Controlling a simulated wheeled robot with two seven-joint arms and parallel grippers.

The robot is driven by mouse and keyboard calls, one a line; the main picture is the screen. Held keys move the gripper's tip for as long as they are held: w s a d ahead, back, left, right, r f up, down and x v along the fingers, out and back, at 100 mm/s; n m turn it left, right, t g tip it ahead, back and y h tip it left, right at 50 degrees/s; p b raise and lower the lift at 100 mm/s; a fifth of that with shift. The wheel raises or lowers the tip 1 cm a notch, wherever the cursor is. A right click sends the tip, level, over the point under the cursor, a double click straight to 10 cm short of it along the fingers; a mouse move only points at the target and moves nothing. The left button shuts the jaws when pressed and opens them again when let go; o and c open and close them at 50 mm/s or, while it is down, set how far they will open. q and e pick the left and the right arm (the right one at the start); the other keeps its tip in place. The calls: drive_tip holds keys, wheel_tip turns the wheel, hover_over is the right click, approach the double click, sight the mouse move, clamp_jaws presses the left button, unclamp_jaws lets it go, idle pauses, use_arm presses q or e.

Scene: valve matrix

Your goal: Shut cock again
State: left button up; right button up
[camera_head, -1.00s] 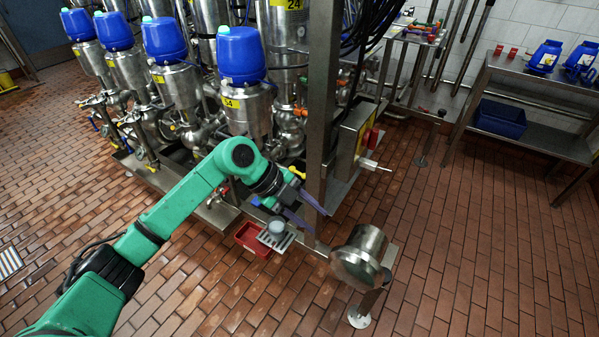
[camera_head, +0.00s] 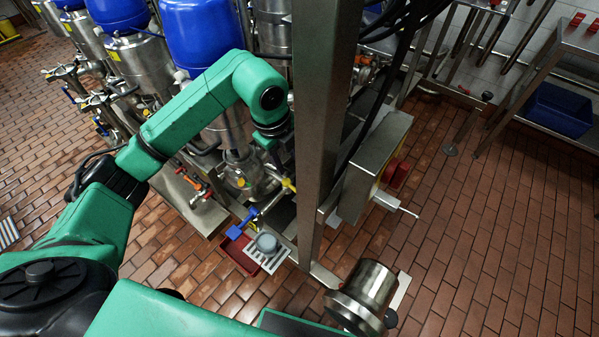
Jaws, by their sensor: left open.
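A small cock with a blue handle (camera_head: 236,232) sits on a thin pipe low at the front of the valve rack. A yellow handle (camera_head: 288,185) is further up the same pipe; I cannot tell which of the two the task means. A grey cup (camera_head: 266,242) stands on a slotted metal grate (camera_head: 268,262) just below. My left gripper (camera_head: 273,140) points down above and behind these handles, apart from them in the picture. It is open; its fingers are mostly hidden by my wrist. My right gripper is out of view.
A steel post (camera_head: 318,130) rises just right of my left gripper. A red bin (camera_head: 238,258) is beside the grate. A steel cylinder (camera_head: 365,290) stands in front.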

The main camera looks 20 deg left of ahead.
sight(294, 188)
use_arm(q)
wheel_tip(294, 188, down, 13)
drive_tip(key=w+d+p, duration=0.1)
drive_tip(key=shift+w, duration=0.25)
drive_tip(key=shift+f, duration=0.1)
clamp_jaws()
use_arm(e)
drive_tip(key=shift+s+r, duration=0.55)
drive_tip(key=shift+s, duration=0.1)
